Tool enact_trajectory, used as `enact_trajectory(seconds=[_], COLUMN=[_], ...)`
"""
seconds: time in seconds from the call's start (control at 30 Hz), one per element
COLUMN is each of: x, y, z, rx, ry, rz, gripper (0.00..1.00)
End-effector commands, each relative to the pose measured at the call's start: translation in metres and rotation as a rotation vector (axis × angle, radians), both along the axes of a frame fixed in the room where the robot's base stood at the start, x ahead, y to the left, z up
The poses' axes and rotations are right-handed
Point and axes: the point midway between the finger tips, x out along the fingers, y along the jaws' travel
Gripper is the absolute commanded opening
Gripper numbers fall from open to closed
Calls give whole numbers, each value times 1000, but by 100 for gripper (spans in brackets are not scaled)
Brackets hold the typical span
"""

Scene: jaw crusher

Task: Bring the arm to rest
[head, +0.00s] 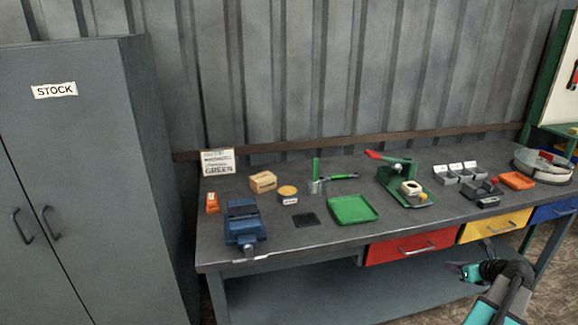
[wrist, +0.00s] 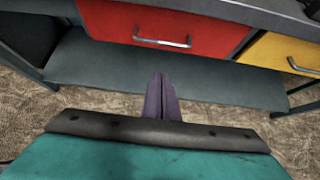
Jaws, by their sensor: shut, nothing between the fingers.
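My gripper (head: 456,268) shows at the lower right of the head view, in front of the workbench and below its top, near the red drawer (head: 411,246). In the wrist view my gripper (wrist: 161,78) has its two dark fingers together, with nothing between them. They point toward the bench's lower shelf (wrist: 110,70), below the red drawer (wrist: 150,25), and look apart from it. My arm comes in from the bottom right corner of the head view, bent near the gripper.
The workbench (head: 290,245) carries a blue vise (head: 242,222), a green tray (head: 353,209), a green press (head: 400,180), grey bins (head: 460,173) and an orange tray (head: 517,181). The yellow drawer (head: 495,226) and blue drawer (head: 553,212) look shut. A grey stock cabinet (head: 85,180) stands left.

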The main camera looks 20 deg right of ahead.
Motion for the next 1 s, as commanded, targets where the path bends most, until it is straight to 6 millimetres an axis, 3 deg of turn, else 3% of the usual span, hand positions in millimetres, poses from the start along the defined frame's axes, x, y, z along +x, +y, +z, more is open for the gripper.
enact_trajectory(seconds=[0.17,0.37,0.7,1.0], x=[21,72,158,202], y=[12,52,158,265], z=[-1,-19,-70,-123], rx=[1,26,92,137], ry=[0,8,44,117], rz=[33,120,301,467], gripper=[0,0,0,0])
